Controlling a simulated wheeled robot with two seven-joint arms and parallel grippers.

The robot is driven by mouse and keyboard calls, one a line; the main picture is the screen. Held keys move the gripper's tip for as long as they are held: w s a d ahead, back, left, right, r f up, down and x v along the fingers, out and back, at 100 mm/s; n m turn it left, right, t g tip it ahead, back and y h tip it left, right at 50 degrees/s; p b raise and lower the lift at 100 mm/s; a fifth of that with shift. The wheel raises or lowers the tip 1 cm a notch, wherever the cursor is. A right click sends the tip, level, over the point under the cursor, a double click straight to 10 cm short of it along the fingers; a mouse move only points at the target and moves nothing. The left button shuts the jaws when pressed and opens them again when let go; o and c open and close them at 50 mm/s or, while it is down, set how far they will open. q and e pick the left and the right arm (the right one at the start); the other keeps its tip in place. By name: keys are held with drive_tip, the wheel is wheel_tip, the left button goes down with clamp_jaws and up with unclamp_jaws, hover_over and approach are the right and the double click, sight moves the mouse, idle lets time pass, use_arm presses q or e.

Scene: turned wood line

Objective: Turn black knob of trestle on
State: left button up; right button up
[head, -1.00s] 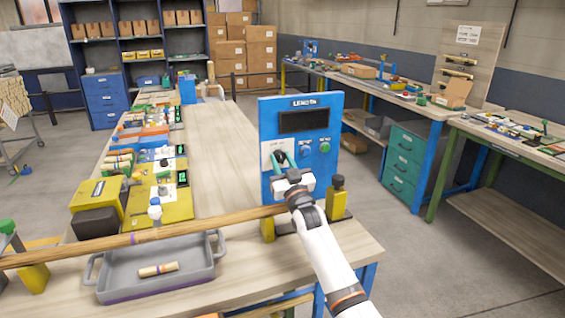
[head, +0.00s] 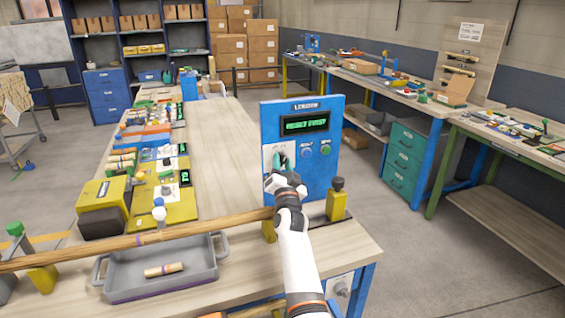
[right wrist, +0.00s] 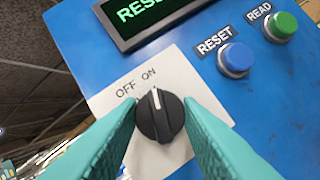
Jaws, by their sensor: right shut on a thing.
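The blue panel (head: 272,125) of the trestle stands upright at the right end of the near bench. Its display (head: 304,124) is lit with green text that begins with "RESET". In the right wrist view the black knob (right wrist: 171,124) sits on a white plate (right wrist: 105,103) marked OFF and ON. Its white pointer line aims at about ON. My right gripper (head: 281,162) is shut on the knob, with one teal finger on each side of it. In the head view the gripper mostly hides the knob. My left gripper is not in view.
A blue RESET button (right wrist: 236,59) and a green READ button (right wrist: 281,26) sit close to the right of the knob. A grey tray (head: 205,268) holds a short wooden piece.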

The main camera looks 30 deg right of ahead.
idle(0.5)
drive_tip(key=o, duration=1)
drive_tip(key=shift+s+a+f+p, duration=0.15)
drive_tip(key=shift+s+a+p, duration=0.05)
drive_tip(key=shift+s+p, duration=0.2)
drive_tip(key=shift+p+v, duration=1.75)
drive_tip(key=shift+v, duration=3.85)
drive_tip(key=shift+f, duration=0.1)
